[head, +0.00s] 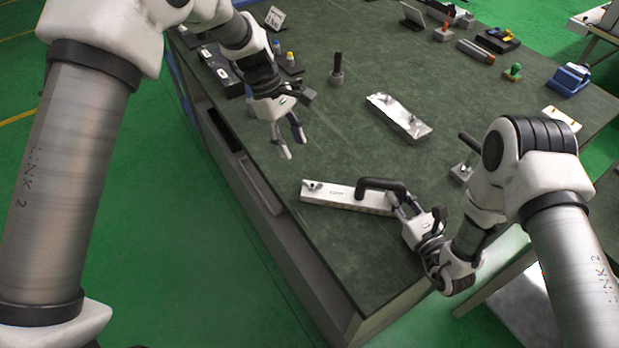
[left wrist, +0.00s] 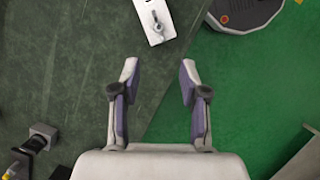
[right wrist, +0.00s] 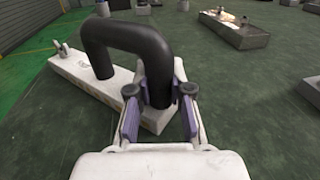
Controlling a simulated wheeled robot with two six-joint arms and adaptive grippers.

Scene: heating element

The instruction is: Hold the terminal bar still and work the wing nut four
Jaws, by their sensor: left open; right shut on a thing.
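The terminal bar (head: 335,197) is a pale metal bar lying near the front edge of the bench. It has a black arched handle (head: 382,184) at its right end and a small wing nut (head: 312,186) at its left end. My right gripper (head: 398,203) is shut on the handle; the right wrist view shows its fingers around one leg of the handle (right wrist: 128,42). My left gripper (head: 287,147) is open and empty above the bench, behind and left of the bar. In the left wrist view the wing nut (left wrist: 156,27) shows on the bar's end, beyond the open fingers.
A second metal bar with nuts (head: 398,117) lies farther back. A dark upright peg (head: 337,70) stands left of it. A blue device (head: 569,79) and a green-knobbed item (head: 513,72) are at the far right. Bench (head: 250,210) around the bar is clear.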

